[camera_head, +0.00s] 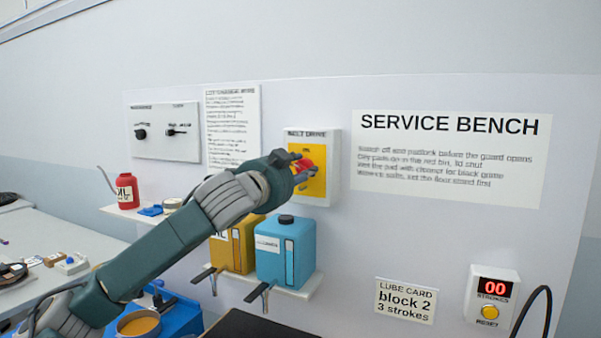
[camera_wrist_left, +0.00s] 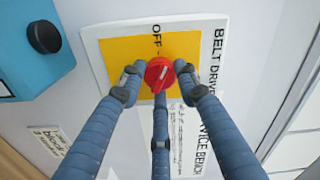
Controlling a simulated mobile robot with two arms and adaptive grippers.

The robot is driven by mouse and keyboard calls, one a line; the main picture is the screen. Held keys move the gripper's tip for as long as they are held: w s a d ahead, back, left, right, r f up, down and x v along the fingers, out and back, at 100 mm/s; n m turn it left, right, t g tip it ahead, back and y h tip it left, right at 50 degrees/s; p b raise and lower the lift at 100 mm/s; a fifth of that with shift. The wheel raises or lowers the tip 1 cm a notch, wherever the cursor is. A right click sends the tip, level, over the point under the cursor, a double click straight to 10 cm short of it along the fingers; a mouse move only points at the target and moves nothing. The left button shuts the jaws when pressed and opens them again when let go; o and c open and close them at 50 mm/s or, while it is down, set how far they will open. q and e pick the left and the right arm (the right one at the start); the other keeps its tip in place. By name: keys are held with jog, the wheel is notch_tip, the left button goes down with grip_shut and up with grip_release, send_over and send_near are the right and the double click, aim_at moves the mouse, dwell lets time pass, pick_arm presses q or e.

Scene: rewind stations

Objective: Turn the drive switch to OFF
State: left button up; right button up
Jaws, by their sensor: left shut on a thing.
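The drive switch is a red knob (camera_wrist_left: 159,74) on a yellow plate (camera_wrist_left: 115,50) in a white box marked BELT DRIVE (camera_head: 331,190). The red knob also shows in the head view (camera_head: 301,165), partly covered by my fingers. My left gripper (camera_wrist_left: 157,82) has its fingers around the knob and is shut on it. In the left wrist view the word OFF stands on the plate to the upper left of the knob. I cannot tell which mark the knob points to. My right gripper is not in view.
A blue jug (camera_head: 285,250) and a yellow jug (camera_head: 232,247) stand on a shelf below the box. A red oil can (camera_head: 127,190) stands on a small shelf at left. A counter with a RESET button (camera_head: 490,311) is at lower right.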

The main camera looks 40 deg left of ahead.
pick_arm(q)
jog(key=n, duration=0.2)
jog(key=shift+a+n, duration=0.1)
jog(key=shift+n, duration=0.6)
jog(key=shift+f, duration=0.2)
jog(key=o, duration=1)
jog(key=shift+c, duration=0.2)
jog(key=shift+o, duration=0.9)
jog(key=shift+s+a, duration=0.1)
jog(key=shift+a, duration=0.05)
jog(key=shift+s+d, duration=0.25)
jog(key=v, duration=1.1)
jog(key=shift+s+a, duration=0.15)
jog(key=shift+s, duration=0.1)
